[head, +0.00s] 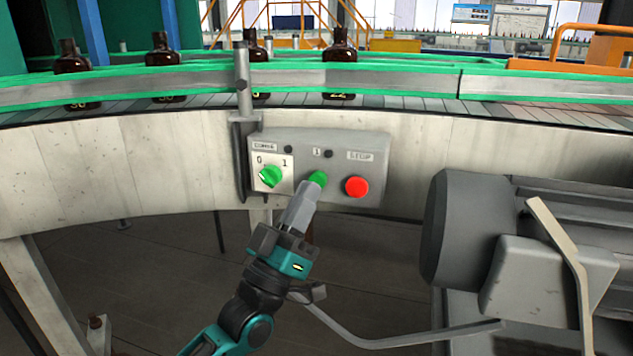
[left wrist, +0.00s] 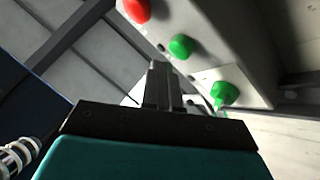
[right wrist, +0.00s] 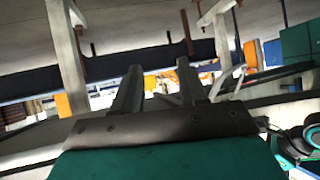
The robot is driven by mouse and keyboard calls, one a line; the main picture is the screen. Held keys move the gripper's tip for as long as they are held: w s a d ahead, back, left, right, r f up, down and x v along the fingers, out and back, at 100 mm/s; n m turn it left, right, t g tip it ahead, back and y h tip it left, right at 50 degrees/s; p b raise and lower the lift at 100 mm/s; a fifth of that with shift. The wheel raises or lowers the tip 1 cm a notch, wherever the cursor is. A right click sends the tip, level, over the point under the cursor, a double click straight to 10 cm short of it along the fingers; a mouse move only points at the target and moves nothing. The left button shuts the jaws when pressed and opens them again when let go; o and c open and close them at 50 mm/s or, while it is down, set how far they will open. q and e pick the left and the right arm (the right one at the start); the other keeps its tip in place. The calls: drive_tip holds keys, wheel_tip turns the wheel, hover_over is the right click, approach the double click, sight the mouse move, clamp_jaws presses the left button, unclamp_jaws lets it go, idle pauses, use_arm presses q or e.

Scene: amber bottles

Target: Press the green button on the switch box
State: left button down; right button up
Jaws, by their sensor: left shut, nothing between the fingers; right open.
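The grey switch box (head: 335,142) is fixed to the side of the conveyor. It carries a green rotary knob (head: 270,177) on a white plate at left, the green button (head: 318,178) in the middle and a red button (head: 356,187) at right. My left gripper (head: 304,194) is shut and empty, its tip just below the green button in the head view; I cannot tell if they touch. In the left wrist view the green button (left wrist: 181,46) shows beyond the fingertips (left wrist: 158,68). My right gripper (right wrist: 156,72) is open and empty, seen only in the right wrist view.
Several amber bottles (head: 72,60) stand on the conveyor behind green guide rails (head: 400,79). A metal post (head: 242,90) rises at the box's left edge. A grey motor (head: 470,230) stands at right, with a bent metal bar (head: 400,338) below. The floor below the box shows open room.

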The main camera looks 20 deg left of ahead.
idle(0.4)
use_arm(q)
drive_tip(key=shift+w, duration=0.4)
drive_tip(key=shift+w, duration=0.45)
idle(0.6)
drive_tip(key=shift+s, duration=0.1)
drive_tip(key=shift+s+p, duration=0.3)
drive_tip(key=shift+s, duration=0.45)
drive_tip(key=shift+s, duration=0.1)
drive_tip(key=s+p, duration=0.2)
drive_tip(key=s, duration=0.2)
drive_tip(key=shift+s, duration=0.4)
